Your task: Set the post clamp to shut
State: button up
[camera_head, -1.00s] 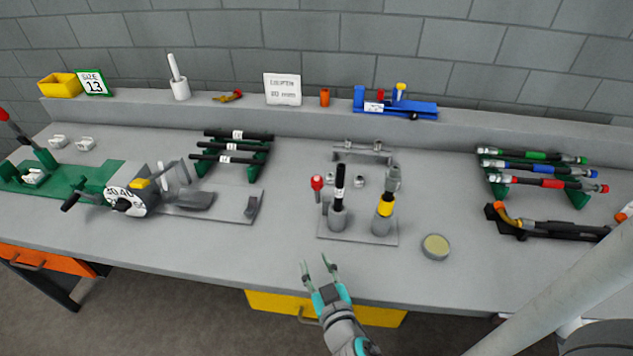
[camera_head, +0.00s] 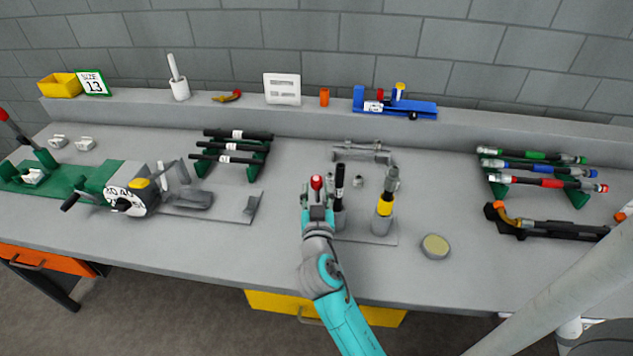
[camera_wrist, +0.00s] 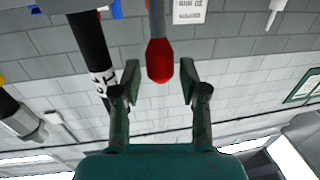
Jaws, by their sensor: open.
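The post clamp appears to be the small bench fixture with a grey base plate (camera_head: 370,238) and a red-knobbed lever. The red knob (camera_head: 316,182) shows in the head view at my fingertips. In the wrist view the red knob (camera_wrist: 160,62) on its grey stem lies between my two open fingers, with a gap on both sides. My gripper (camera_head: 317,193) is open and hides the lever's lower part and the plate's left side. The fingers also show in the wrist view (camera_wrist: 160,88). A black labelled post (camera_head: 340,184) stands just right of the knob.
A yellow-banded post (camera_head: 385,205) stands at the right of the plate. A round tin (camera_head: 435,246) lies further right. A grey rack (camera_head: 362,152) is behind.

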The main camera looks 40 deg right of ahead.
aim_at(317, 187)
jog(key=shift+x, duration=1.75)
grip_shut()
